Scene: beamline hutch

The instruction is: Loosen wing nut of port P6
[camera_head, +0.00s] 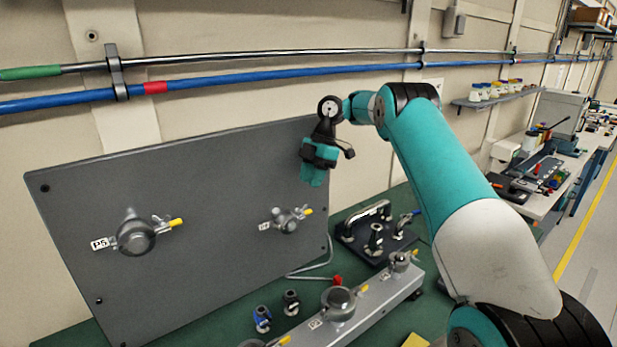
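An upright grey panel (190,220) carries two round metal ports with yellow-tipped handles. The left port (135,235) has a label (100,244) that reads P5. The smaller right port (287,222) has a label (264,226) too small to read, so I cannot confirm it is P6. Small metal parts stick out around it, but I cannot make out a wing nut clearly. My gripper (313,176) hangs above and slightly right of this port, near the panel's upper right edge, apart from the port. Its fingertips are too small and edge-on to show whether they are open.
A metal rail (368,302) with further round ports lies on the green bench (425,316). A dark fixture (376,238) stands behind it. Blue (262,318) and black (291,302) small fittings stand before the panel. Pipes (260,77) run along the wall above.

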